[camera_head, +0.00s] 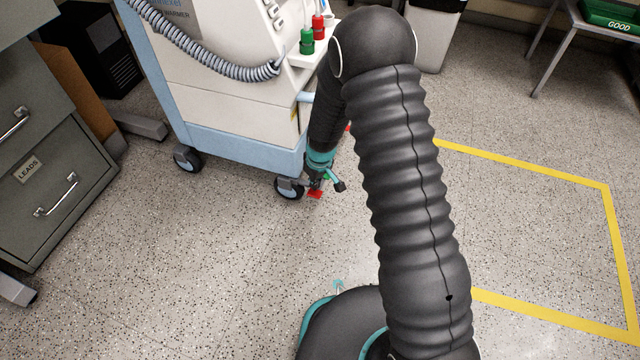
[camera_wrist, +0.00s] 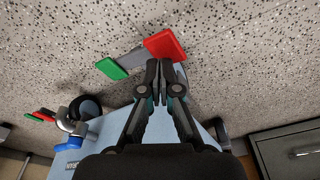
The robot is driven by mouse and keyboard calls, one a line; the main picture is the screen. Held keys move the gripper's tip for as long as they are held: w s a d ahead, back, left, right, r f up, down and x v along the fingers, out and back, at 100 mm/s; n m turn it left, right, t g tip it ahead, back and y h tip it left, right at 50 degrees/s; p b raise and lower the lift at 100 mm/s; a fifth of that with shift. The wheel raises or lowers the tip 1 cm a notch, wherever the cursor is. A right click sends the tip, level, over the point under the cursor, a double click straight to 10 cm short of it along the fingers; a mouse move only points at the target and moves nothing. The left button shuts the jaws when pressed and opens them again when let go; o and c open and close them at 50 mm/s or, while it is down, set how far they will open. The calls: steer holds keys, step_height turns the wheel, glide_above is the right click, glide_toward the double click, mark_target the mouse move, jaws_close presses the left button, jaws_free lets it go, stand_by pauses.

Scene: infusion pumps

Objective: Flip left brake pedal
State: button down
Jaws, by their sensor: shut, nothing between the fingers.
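A brake pedal with a red tab (camera_wrist: 165,44), a green tab (camera_wrist: 112,69) and a grey middle lies at the top centre of the wrist view. In the head view its red tab (camera_head: 315,194) shows low beside the cart's near front caster (camera_head: 289,188). My gripper (camera_wrist: 166,78) is shut and empty, with its fingertips just below the red tab in the wrist view. I cannot tell if they touch it. In the head view my gripper (camera_head: 321,183) is down by this pedal and partly covers it. A second red-and-green pedal (camera_wrist: 41,115) shows at the left in the wrist view.
The white and blue cart (camera_head: 235,145) stands directly behind my gripper. A grey drawer cabinet (camera_head: 60,185) is at the left. Speckled floor is open in front of the cart. Yellow floor tape (camera_head: 530,167) marks an area at the right.

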steer(key=shift+f, duration=1.3)
stand_by(0.8)
steer(key=shift+r+p, duration=1.9)
steer(key=shift+r, duration=1.65)
